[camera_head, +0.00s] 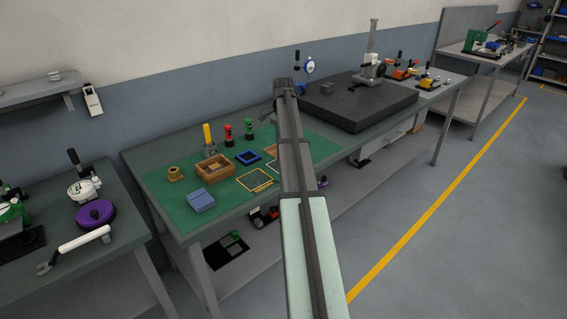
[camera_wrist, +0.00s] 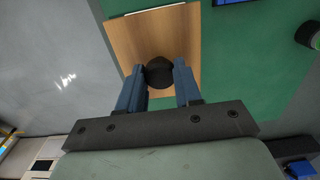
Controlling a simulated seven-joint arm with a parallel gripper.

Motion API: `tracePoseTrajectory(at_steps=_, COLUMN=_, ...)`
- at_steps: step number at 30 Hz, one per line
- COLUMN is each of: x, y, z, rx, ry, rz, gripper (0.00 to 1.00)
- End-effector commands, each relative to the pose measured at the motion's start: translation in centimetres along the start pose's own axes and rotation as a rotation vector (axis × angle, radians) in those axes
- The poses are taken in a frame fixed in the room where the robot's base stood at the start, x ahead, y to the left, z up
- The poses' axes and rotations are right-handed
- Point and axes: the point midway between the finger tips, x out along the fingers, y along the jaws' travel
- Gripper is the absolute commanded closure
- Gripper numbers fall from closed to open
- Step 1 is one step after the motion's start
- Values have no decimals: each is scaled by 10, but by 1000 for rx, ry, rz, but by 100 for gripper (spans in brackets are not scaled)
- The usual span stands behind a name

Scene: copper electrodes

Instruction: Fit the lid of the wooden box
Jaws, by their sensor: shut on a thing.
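The lid is a flat light-wood square with a dark round knob (camera_wrist: 160,72); its board (camera_wrist: 160,35) fills the upper middle of the wrist view. My gripper (camera_wrist: 160,82) is shut on the knob, one blue finger on each side. In the head view only a brown sliver of the lid (camera_head: 271,151) shows beside my arm, which hides my fingers. I cannot tell whether the lid touches the mat. The wooden box (camera_head: 215,169), brown with an open top, stands upright on the green mat, left of the lid.
On the mat (camera_head: 170,200) are a blue block (camera_head: 201,201), a blue frame (camera_head: 248,157), a yellow outline (camera_head: 254,180), a brass ring piece (camera_head: 175,174), and red (camera_head: 228,135) and green-handled (camera_head: 249,129) tools. A dark surface plate (camera_head: 355,105) stands to the right.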

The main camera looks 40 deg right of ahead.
Motion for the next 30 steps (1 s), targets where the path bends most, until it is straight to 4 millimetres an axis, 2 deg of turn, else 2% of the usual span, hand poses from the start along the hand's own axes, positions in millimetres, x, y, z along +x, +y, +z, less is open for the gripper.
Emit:
tracePoseTrajectory(at_steps=1, x=0, y=0, z=0, rx=0, ry=0, rz=0, gripper=76)
tracePoseTrajectory(at_steps=9, x=0, y=0, z=0, rx=0, ry=0, rz=0, gripper=100)
tracePoseTrajectory(at_steps=16, x=0, y=-1, z=1, rx=-2, ry=0, rz=0, gripper=100)
tracePoseTrajectory(at_steps=19, x=0, y=-6, z=8, rx=-13, ry=0, rz=0, gripper=100)
tracePoseTrajectory(at_steps=23, x=-2, y=-23, z=32, rx=-49, ry=2, rz=-3, gripper=100)
tracePoseTrajectory(at_steps=30, x=-16, y=-71, z=107, rx=-160, ry=10, rz=-16, gripper=100)
